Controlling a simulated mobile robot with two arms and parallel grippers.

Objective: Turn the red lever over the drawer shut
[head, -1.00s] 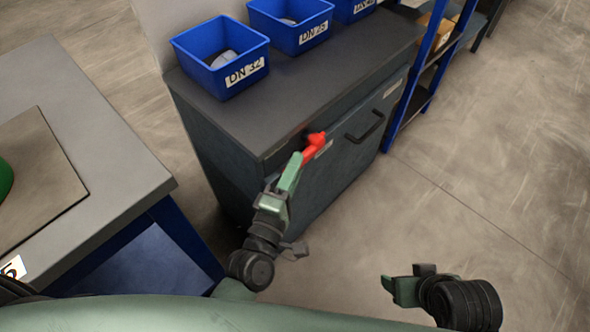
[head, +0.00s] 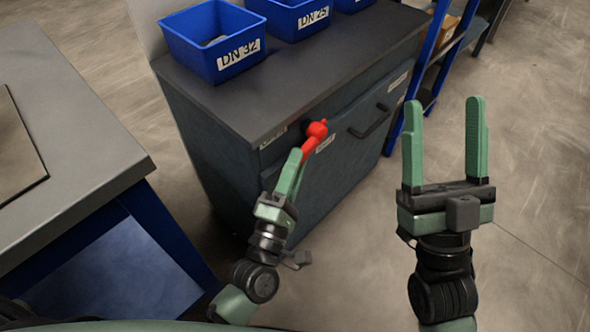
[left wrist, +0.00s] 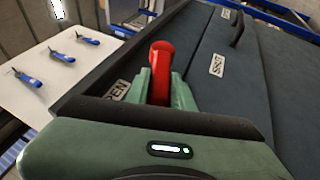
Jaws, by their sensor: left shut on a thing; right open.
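The red lever (head: 314,138) sits on the front of the dark cabinet (head: 215,150), just under its top edge, left of the drawer's dark handle (head: 371,122). It slants from upper right to lower left in the head view. My left gripper (head: 297,160) is shut on the lever's lower end. In the left wrist view the red lever (left wrist: 161,72) stands between the green fingers, and a label ending in "PEN" (left wrist: 117,90) shows beside it. My right gripper (head: 445,140) is open and empty, raised in front of the cabinet's right side.
Blue bins (head: 212,40) stand on the cabinet top. A grey table (head: 75,150) with a blue frame is at the left. A blue shelf rack (head: 425,60) stands right of the cabinet. The floor at the right is clear.

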